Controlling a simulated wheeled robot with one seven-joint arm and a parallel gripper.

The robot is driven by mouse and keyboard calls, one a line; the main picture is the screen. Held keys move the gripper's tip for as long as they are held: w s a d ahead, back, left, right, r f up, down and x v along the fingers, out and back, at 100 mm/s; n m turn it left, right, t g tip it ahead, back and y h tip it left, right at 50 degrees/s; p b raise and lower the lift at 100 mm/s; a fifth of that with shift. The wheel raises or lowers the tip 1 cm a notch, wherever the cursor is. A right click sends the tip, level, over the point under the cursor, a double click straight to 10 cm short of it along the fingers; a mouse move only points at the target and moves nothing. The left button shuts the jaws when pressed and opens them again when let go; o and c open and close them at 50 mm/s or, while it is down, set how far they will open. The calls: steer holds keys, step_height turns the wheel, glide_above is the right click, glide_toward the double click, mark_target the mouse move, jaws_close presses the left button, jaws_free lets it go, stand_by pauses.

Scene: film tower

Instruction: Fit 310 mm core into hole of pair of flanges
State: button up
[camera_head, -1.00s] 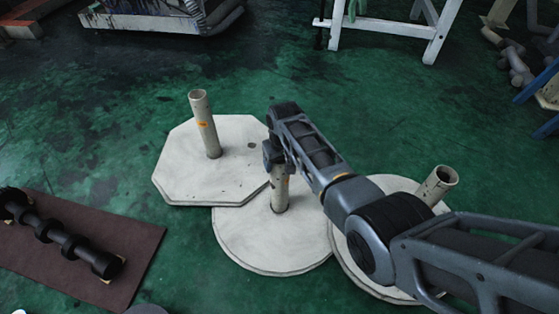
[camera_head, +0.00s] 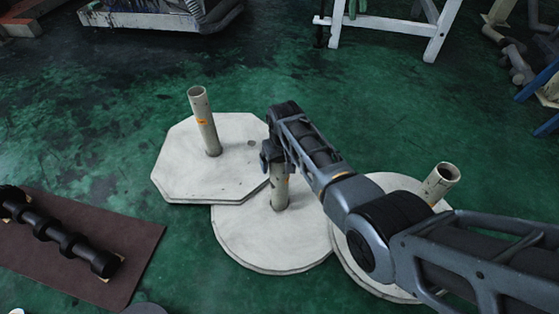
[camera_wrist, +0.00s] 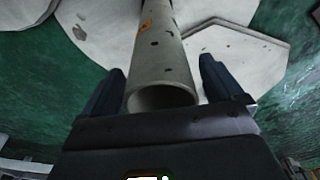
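Three pale flange discs lie on the floor, each with a hollow core tube standing from it: an octagonal flange (camera_head: 178,178) with a tube (camera_head: 204,125), a round flange (camera_head: 260,250) with a middle tube (camera_head: 280,192), and a right flange (camera_head: 378,287) with a tube (camera_head: 439,184). My gripper (camera_head: 269,155) is at the top of the middle tube. In the wrist view, my gripper (camera_wrist: 160,65) has one finger on each side of a speckled tube (camera_wrist: 160,60) with an orange mark. Gaps show between fingers and tube. The middle tube's top is hidden in the head view.
A brown mat (camera_head: 135,262) with a black ribbed shaft (camera_head: 70,242) lies at left. A white trestle (camera_head: 390,25) and a machine base (camera_head: 150,18) stand at the back. Green floor is clear behind the flanges. The tubes either side stand close to my arm.

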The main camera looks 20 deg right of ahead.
steer(key=shift+o, duration=0.3)
step_height(320, 180, up, 8)
steer(key=s+p, duration=0.1)
steer(key=p, duration=0.3)
steer(key=shift+f+p, duration=0.15)
steer(key=shift+p, duration=0.2)
steer(key=shift+s, duration=0.15)
